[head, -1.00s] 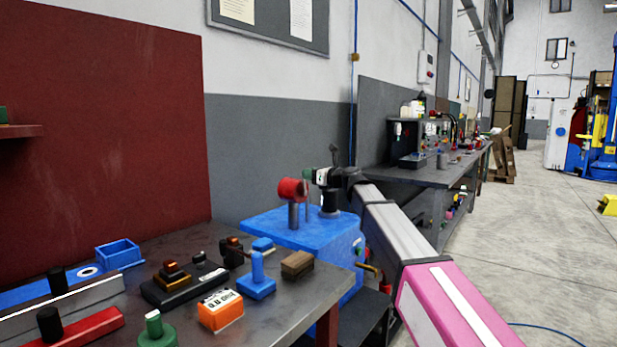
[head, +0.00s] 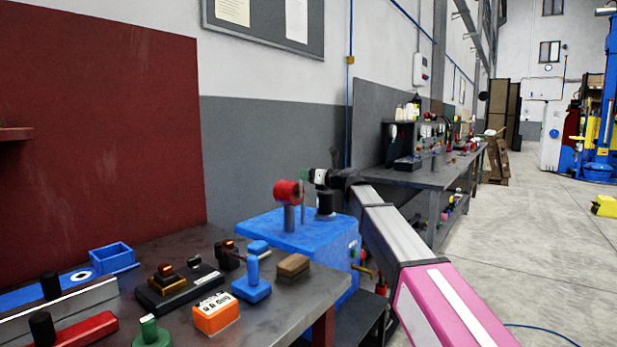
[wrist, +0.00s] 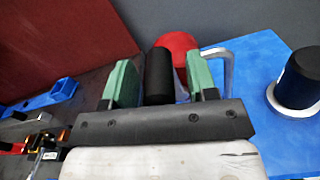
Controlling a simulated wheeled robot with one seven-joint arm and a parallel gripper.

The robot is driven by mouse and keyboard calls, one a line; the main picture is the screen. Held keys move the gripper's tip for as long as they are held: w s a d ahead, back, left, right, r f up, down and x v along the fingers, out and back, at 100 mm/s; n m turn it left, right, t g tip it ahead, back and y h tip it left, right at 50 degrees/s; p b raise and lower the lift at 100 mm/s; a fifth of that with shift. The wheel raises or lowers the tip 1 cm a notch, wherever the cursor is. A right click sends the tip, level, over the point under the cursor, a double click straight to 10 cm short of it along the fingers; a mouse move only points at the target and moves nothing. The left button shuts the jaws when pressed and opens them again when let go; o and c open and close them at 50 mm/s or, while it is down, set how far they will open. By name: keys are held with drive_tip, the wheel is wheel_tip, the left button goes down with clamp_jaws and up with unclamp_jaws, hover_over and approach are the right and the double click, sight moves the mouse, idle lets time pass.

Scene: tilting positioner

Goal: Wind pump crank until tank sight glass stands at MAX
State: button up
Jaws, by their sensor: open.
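The blue pump tank (head: 300,233) stands beyond the near bench. On its top is a red round hub (head: 288,192) on a grey post; the hub also shows in the wrist view (wrist: 182,50). My gripper (head: 306,178) is at the hub's right side. In the wrist view its green fingers (wrist: 162,72) are apart, with a black cylindrical grip (wrist: 158,75) between them and visible gaps on both sides. A grey bent bar (wrist: 228,70) lies behind the right finger. I cannot make out the sight glass or its level.
A black capped cylinder (wrist: 303,78) stands on the tank top to the right. The near bench (head: 262,310) holds an orange box (head: 215,312), a blue block (head: 252,286) and other parts. A red panel (head: 95,130) rises at left. Open floor lies right.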

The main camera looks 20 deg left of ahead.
drive_tip(key=v, duration=1)
drive_tip(key=shift+d, duration=0.4)
drive_tip(key=shift+s, duration=0.1)
drive_tip(key=s+d+f+n+h, duration=0.2)
drive_tip(key=d+f+n+h, duration=0.15)
drive_tip(key=d+f, duration=0.6)
drive_tip(key=s+d+f+n+g+h, duration=0.1)
drive_tip(key=d+f+n+h, duration=0.35)
drive_tip(key=f, duration=0.85)
drive_tip(key=s+d+f+n+h, duration=0.2)
drive_tip(key=d+f+n, duration=0.2)
drive_tip(key=d+f, duration=0.7)
drive_tip(key=s+d+f+n+g+h, duration=0.2)
drive_tip(key=s+d+f+n, duration=0.3)
drive_tip(key=s+d+f, duration=0.3)
drive_tip(key=s+d+f+n+g+h, duration=0.2)
drive_tip(key=s+d+f+n+h, duration=0.3)
drive_tip(key=s+d+f, duration=0.3)
drive_tip(key=d+f+n, duration=0.1)
drive_tip(key=d+f, duration=0.2)
drive_tip(key=d, duration=0.3)
drive_tip(key=shift+s+f, duration=0.2)
drive_tip(key=shift+s, duration=0.1)
